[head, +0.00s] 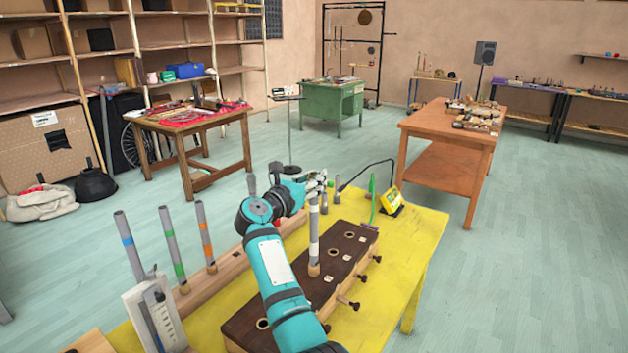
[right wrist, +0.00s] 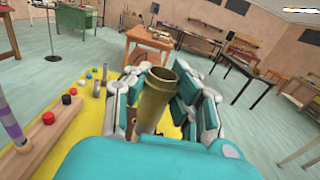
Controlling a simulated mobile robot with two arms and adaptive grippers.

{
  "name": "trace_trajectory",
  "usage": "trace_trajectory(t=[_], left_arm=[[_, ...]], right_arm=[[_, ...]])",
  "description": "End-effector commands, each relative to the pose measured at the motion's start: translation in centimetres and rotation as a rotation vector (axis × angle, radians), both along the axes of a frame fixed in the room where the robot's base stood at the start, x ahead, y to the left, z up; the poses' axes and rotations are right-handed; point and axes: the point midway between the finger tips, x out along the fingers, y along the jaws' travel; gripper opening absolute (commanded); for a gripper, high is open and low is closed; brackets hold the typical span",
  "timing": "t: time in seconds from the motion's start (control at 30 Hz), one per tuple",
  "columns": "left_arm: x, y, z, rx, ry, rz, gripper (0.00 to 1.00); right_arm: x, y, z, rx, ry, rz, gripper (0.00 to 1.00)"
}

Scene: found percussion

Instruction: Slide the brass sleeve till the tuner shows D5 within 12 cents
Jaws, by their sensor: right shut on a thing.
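A brass tube, the sleeve (right wrist: 154,98), stands nearly upright between the fingers of my right gripper (right wrist: 158,95) in the right wrist view. Its open rim faces up. In the head view my right gripper (head: 317,183) is at the upper end of a grey tube with a pale band (head: 314,235), which stands on the dark wooden block. I cannot make out the brass sleeve there. The yellow tuner (head: 392,201) stands behind and to the right of the gripper. Its reading is too small to tell. My left gripper is not in view.
The dark block (head: 343,252) has several holes and side pegs on the yellow table (head: 425,230). Grey tubes with blue, green and orange bands (head: 172,245) stand in a wooden rack at left, near a white slotted device (head: 157,312). A black cable arches beside the tuner.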

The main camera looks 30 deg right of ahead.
Motion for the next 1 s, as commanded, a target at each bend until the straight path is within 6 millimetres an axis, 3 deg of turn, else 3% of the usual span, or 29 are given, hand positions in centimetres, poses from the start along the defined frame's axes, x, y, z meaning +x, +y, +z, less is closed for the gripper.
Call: trace_trajectory(t=[0.47,0.5,0.67,1.0], left_arm=[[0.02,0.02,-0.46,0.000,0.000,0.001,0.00],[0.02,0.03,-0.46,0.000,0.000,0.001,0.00],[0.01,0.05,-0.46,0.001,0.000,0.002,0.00],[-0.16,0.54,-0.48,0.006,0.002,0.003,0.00]], right_arm=[[0.01,0.06,-0.36,0.002,0.001,0.001,0.00],[0.02,0.06,-0.36,0.002,0.001,0.001,0.26],[0.01,0.06,-0.36,0.001,0.000,0.001,0.47],[-0.13,0.50,-0.38,0.001,0.000,0.002,0.48]])
